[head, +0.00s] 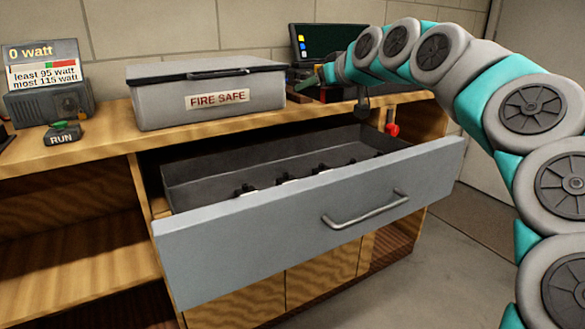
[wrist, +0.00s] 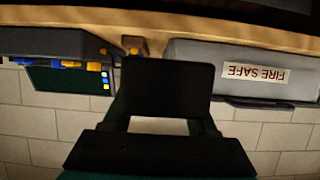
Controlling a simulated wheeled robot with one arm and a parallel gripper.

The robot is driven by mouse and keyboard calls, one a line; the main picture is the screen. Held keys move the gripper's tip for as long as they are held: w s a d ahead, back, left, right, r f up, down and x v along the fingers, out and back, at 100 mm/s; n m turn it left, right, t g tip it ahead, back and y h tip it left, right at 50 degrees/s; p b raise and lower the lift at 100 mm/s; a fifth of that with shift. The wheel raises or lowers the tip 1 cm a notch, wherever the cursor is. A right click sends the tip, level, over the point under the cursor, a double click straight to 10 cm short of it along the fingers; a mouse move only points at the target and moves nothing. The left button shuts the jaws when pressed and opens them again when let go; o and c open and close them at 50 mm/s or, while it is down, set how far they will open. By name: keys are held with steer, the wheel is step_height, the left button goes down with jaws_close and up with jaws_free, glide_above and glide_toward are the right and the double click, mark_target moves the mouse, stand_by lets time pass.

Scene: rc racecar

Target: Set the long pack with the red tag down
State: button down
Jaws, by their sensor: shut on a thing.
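My gripper (wrist: 167,122) is shut on a dark, block-shaped pack (wrist: 167,85), which fills the middle of the wrist view. No red tag shows on the side facing the camera, and I cannot tell the pack's full length. In the head view my gripper (head: 318,78) is above the bench top, just right of the grey box marked FIRE SAFE (head: 210,95) and in front of the screen. My arm reaches in from the right. The pack is hard to make out there. The fire safe also shows in the wrist view (wrist: 235,95), upside down, with its lid shut.
A grey drawer (head: 300,235) stands open below the bench, with several small dark and white pieces inside. A screen (head: 303,42) stands behind my gripper. A watt meter (head: 45,90) and a RUN switch (head: 62,134) are at left. A red piece (head: 392,129) shows near the bench's right front.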

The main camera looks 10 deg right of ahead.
step_height(320, 180, down, 13)
steer(key=shift+w+r+p+x, duration=0.1)
steer(key=shift+r+p+x, duration=0.15)
steer(key=shift+x, duration=1.1)
steer(key=shift+w+r+p+x, duration=0.1)
steer(key=shift+r+p+x, duration=0.15)
steer(key=shift+x, duration=1.1)
steer(key=shift+w+r+p+x, duration=0.1)
steer(key=shift+r+p+x, duration=0.15)
steer(key=shift+x, duration=1.05)
steer(key=shift+a+f, duration=0.1)
steer(key=shift+f, duration=0.05)
steer(key=shift+f, duration=0.15)
steer(key=shift+c, duration=1)
jaws_free()
